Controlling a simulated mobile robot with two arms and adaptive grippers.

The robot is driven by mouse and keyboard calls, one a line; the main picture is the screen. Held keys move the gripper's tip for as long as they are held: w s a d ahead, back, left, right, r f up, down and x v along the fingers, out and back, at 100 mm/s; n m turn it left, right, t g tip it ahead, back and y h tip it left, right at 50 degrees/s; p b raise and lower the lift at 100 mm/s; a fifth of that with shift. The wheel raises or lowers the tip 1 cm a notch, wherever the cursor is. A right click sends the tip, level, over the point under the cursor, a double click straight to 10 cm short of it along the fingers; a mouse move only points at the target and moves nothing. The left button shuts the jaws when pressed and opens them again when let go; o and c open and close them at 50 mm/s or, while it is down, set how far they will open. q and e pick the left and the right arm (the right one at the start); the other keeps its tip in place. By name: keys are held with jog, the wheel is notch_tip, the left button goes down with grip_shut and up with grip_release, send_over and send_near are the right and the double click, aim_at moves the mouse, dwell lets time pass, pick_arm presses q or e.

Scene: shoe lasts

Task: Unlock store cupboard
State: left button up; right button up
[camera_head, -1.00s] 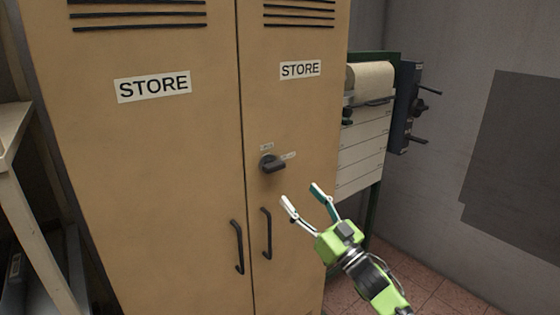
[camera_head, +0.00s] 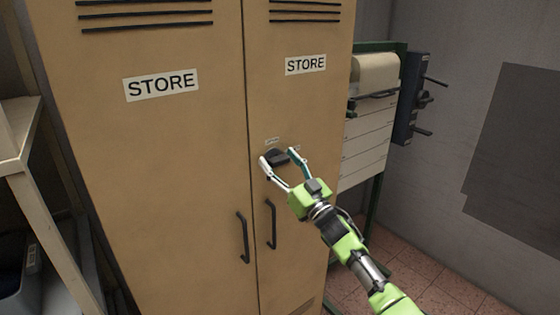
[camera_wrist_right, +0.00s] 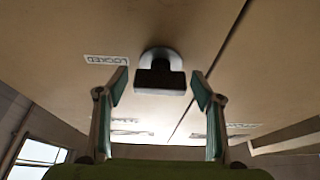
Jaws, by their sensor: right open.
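The tan store cupboard (camera_head: 190,140) stands shut, with two doors marked STORE. Its dark turn knob (camera_head: 277,157) is on the right door, above the two black pull handles. My right gripper (camera_head: 282,159) is open, with its fingertips one on each side of the knob in the head view. In the right wrist view the knob (camera_wrist_right: 160,78) lies between and beyond the open fingers (camera_wrist_right: 160,88), with no clear contact. A label reading LOCKED (camera_wrist_right: 107,60) is beside the knob there. The knob's small labels are partly hidden in the head view. My left gripper is not in view.
Black pull handles (camera_head: 243,238) sit low by the door seam. A green-framed rack with a paper roll (camera_head: 375,72) and drawers stands to the right of the cupboard. A pale shelf frame (camera_head: 48,215) is at the left. Tiled floor shows at lower right.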

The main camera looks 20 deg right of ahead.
jog(key=c, duration=1.1)
